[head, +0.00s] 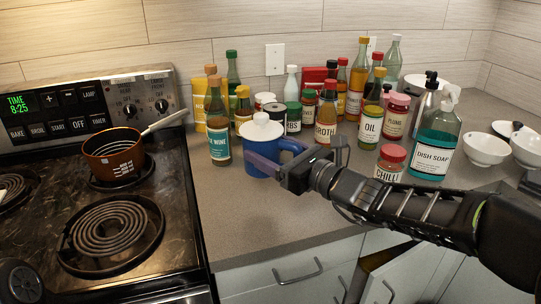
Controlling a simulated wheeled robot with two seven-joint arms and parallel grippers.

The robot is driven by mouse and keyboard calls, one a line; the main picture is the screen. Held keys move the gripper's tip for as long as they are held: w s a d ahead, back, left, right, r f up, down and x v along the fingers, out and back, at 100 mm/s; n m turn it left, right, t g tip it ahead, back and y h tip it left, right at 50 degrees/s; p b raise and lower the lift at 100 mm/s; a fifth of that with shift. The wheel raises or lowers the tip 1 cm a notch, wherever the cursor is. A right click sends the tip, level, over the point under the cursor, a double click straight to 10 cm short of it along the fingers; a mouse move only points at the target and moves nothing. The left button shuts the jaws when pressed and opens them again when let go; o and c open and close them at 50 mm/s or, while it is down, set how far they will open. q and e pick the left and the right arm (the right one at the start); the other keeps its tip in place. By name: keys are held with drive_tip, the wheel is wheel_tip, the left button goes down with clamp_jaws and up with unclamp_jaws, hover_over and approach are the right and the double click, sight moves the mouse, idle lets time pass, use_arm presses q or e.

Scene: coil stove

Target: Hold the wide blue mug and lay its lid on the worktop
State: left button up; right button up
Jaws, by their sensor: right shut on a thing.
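The wide blue mug (257,157) stands upright near the front of the worktop (232,220), beside a teal wine bottle. Its white lid (262,129), with a knob on top, sits on the mug's rim. My right gripper (289,157) reaches in from the right and is shut on the mug at its right, handle side. The fingers hide part of the mug and handle, so the exact contact cannot be seen.
Several bottles and jars crowd the worktop behind and right of the mug, including a chilli jar (390,163) and dish soap (434,146). The coil stove (180,235), with a copper saucepan (112,153), is at left. Bare worktop lies in front of the mug.

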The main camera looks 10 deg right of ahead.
idle(0.4)
drive_tip(key=o, duration=0.8)
clamp_jaws()
